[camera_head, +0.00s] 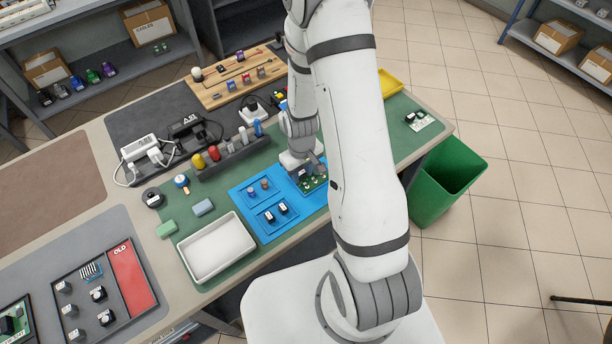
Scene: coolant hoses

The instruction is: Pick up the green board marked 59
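A green board (312,184) with small parts on it lies at the right part of the blue mat (249,229), directly at my gripper. My gripper (311,174) points down at this board's upper edge, and my arm comes in from above and hides part of the area. The fingers are too small and covered to show whether they are open, shut or touching the board. Another green board (8,324) sits at the lower left edge. A pale green board (424,122) with dark parts lies at the right end of the table. No number 59 is readable on any of them.
A white tray (192,271) stands left of the blue mat. Blue plates with small parts lie on the mat. A rack of coloured-handled tools (233,154) stands behind it. A red and grey OLD tray (129,277) is at left. A green bin (462,170) stands right of the table.

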